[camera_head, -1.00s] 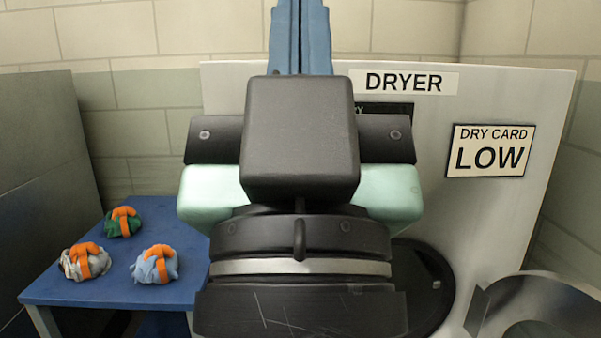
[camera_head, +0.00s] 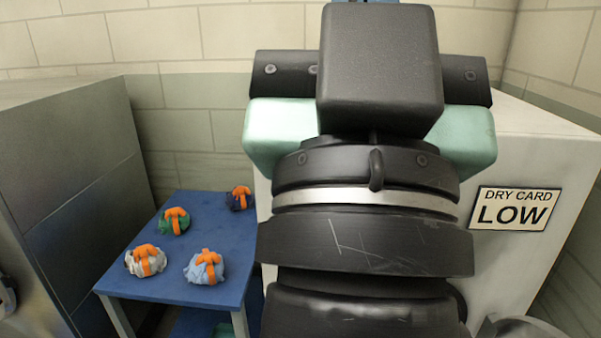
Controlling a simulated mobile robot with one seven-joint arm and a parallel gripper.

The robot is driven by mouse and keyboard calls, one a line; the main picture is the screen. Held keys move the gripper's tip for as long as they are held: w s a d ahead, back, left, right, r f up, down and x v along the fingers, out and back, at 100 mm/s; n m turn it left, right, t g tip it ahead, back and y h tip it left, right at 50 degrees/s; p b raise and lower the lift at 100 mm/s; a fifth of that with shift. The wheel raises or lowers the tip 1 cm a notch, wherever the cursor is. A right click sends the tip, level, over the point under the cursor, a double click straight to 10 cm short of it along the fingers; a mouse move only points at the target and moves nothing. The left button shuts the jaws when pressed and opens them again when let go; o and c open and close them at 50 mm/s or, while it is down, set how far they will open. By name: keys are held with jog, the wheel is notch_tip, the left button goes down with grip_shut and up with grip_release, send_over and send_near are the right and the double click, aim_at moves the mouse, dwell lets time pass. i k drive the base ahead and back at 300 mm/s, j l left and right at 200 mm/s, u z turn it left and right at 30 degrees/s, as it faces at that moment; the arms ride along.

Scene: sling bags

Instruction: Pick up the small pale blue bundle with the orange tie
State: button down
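The small pale blue bundle with an orange tie (camera_head: 202,271) sits on the blue table (camera_head: 180,290), near its front right corner. A white-grey bundle with an orange tie (camera_head: 146,262) lies to its left, a green one (camera_head: 174,222) behind it, and a dark blue one (camera_head: 239,199) at the back right. My arm, black and pale green, fills the middle of the view to the right of the table. My gripper's fingers do not show; the arm's own bulk or the frame's top edge hides them.
A white dryer stands behind my arm, with a "DRY CARD LOW" sign (camera_head: 514,208) on it. A grey cabinet (camera_head: 80,190) stands left of the table. A curved metal object (camera_head: 515,326) is at the bottom right. The air above the bundles looks clear.

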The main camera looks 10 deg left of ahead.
aim_at(207, 268)
jog(key=i+j, duration=0.35)
jog(key=i+j+u, duration=0.1)
jog(key=i+j, duration=0.2)
jog(key=i, duration=0.25)
jog(key=i+j, duration=0.3)
jog(key=i, duration=0.2)
